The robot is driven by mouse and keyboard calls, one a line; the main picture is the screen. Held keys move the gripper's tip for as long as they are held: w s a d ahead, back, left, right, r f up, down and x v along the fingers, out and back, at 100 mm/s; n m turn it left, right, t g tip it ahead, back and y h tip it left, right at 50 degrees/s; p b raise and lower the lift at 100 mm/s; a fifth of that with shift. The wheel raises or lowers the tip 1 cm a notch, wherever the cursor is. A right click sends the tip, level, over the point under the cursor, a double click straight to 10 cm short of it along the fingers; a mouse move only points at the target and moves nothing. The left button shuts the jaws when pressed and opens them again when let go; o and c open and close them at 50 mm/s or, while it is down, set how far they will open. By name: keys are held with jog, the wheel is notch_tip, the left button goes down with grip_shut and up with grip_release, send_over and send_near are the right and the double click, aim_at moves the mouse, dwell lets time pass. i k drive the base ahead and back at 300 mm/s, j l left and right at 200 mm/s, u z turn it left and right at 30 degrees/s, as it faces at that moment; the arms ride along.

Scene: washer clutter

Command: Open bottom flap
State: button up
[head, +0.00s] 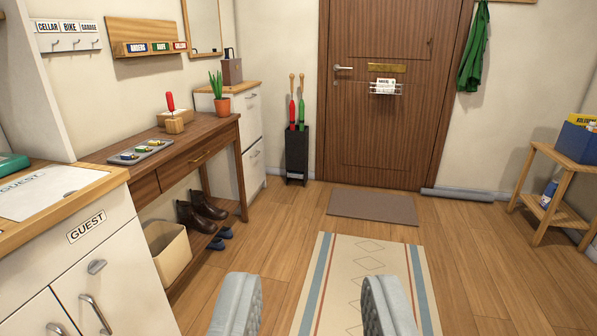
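A slim white cabinet (227,104) with a wooden top stands against the back wall, left of the door. Its front has two stacked panels, each with a small handle. The bottom flap (254,173) looks shut and flush; the top flap (250,117) also looks shut. The console table partly hides the cabinet's left side. My gripper (313,280) is at the bottom of the view, fingers wide apart and empty. It is well in front of the cabinet and to its right, touching nothing.
A brown console table (195,137) with shoes below stands before the cabinet. A black umbrella stand (297,154) is just right of it. A white guest cabinet (95,265) fills the near left. The striped runner (345,265) and the floor around it are clear.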

aim_at(252, 166)
jog(key=i, duration=1.75)
jog(key=i+u, duration=0.15)
jog(key=i, duration=0.3)
jog(key=i+l+u, duration=0.1)
jog(key=i, duration=0.3)
jog(key=i+l+u, duration=0.15)
jog(key=i, duration=0.3)
jog(key=i+l+u, duration=0.1)
jog(key=i, duration=0.3)
jog(key=i+l+u, duration=0.8)
jog(key=i, duration=0.15)
